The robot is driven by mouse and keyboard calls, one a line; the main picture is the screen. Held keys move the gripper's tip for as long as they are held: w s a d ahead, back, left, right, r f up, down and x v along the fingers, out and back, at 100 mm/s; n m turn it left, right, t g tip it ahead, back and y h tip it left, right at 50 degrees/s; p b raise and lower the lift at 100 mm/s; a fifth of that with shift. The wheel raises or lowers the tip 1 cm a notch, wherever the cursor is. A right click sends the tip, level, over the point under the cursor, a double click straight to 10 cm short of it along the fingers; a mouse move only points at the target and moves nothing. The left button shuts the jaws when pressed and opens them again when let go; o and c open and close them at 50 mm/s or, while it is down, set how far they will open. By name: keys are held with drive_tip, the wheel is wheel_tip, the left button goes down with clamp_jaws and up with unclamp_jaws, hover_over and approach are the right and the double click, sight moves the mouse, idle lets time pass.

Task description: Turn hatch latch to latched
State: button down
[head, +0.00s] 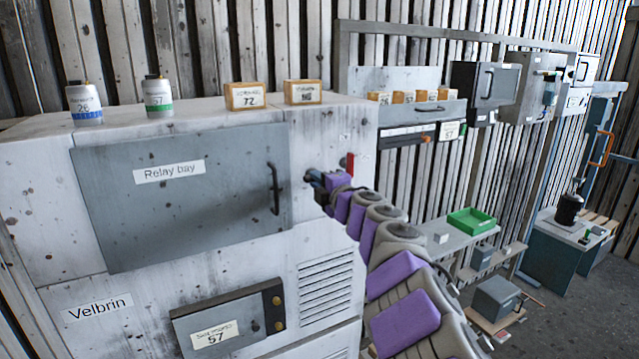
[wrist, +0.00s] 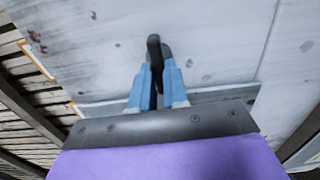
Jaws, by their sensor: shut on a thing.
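The hatch is a grey door labelled "Relay bay" (head: 180,195) on the white cabinet, and it looks closed. It has a dark bar handle (head: 274,188) near its right edge. My gripper (head: 317,182) is at the cabinet front, just right of the hatch. In the wrist view, the blue fingers of my gripper (wrist: 156,75) are closed around a dark, rounded piece, the hatch latch (wrist: 153,47). The latch's end sticks out past the fingertips against the white panel. In the head view my gripper mostly hides the latch, so its exact angle cannot be told.
A small red piece (head: 350,163) is on the cabinet just right of my gripper. Two canisters and two small boxes (head: 245,96) stand on the cabinet top. A shelf with a green tray (head: 472,221) stands to the right. Open floor (head: 575,310) shows at lower right.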

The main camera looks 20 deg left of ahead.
drive_tip(key=shift+a+f, duration=0.15)
drive_tip(key=shift+f, duration=0.3)
drive_tip(key=c, duration=1.4)
unclamp_jaws()
drive_tip(key=shift+s+r, duration=0.1)
drive_tip(key=shift+o, duration=1.4)
drive_tip(key=shift+r, duration=0.15)
drive_tip(key=b+v, duration=0.2)
drive_tip(key=v, duration=1.5)
